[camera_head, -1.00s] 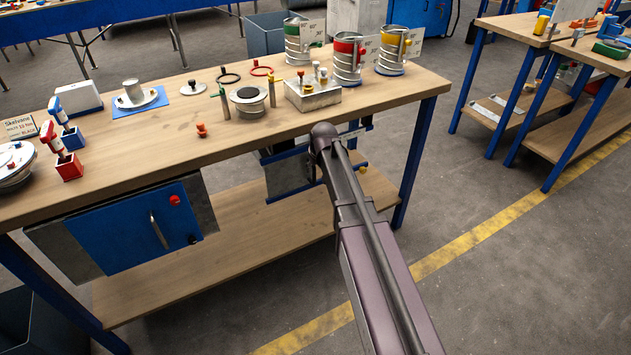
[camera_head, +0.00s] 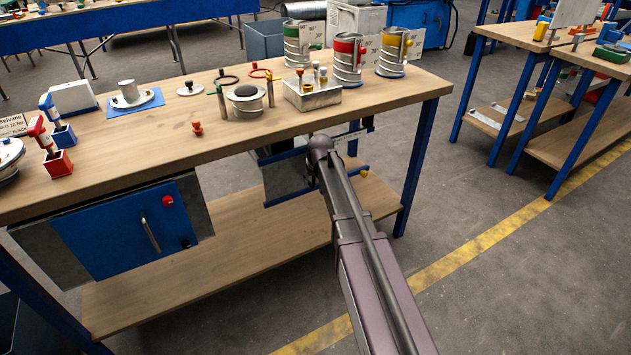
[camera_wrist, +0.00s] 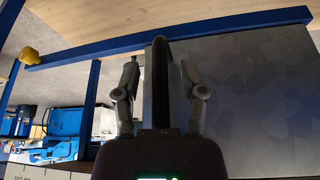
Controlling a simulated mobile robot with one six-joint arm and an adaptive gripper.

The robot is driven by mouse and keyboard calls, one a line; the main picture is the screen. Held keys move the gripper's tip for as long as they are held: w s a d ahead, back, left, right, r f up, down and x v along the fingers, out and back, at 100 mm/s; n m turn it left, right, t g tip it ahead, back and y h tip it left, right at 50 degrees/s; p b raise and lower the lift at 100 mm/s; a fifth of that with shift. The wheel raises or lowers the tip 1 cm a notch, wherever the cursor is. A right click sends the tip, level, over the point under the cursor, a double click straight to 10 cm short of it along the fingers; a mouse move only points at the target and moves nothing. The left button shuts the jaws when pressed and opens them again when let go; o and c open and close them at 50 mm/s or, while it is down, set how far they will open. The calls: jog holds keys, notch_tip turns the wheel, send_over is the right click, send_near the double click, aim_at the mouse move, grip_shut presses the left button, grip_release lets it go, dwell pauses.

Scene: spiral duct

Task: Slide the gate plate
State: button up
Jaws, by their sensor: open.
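The gate plate (camera_head: 285,178) is a grey mottled sheet in a blue-railed frame under the workbench. In the wrist view the plate (camera_wrist: 255,95) fills the right side below a blue rail (camera_wrist: 110,55). A dark upright bar (camera_wrist: 160,85), like a handle, stands at the plate's left edge. My gripper (camera_wrist: 160,68) is open, with one finger on each side of this bar; I cannot tell whether either touches it. A yellow knob (camera_head: 363,174) sits near the rail's end and also shows in the wrist view (camera_wrist: 28,55). In the head view my arm hides the gripper.
The workbench (camera_head: 150,160) carries several duct parts and tools above the plate. A blue-doored cabinet (camera_head: 115,235) hangs under it at left. A lower shelf (camera_head: 200,280) and a blue leg (camera_head: 418,165) are close by.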

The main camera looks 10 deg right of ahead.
grip_shut()
jog(key=shift+w+a, duration=0.1)
dwell(0.3)
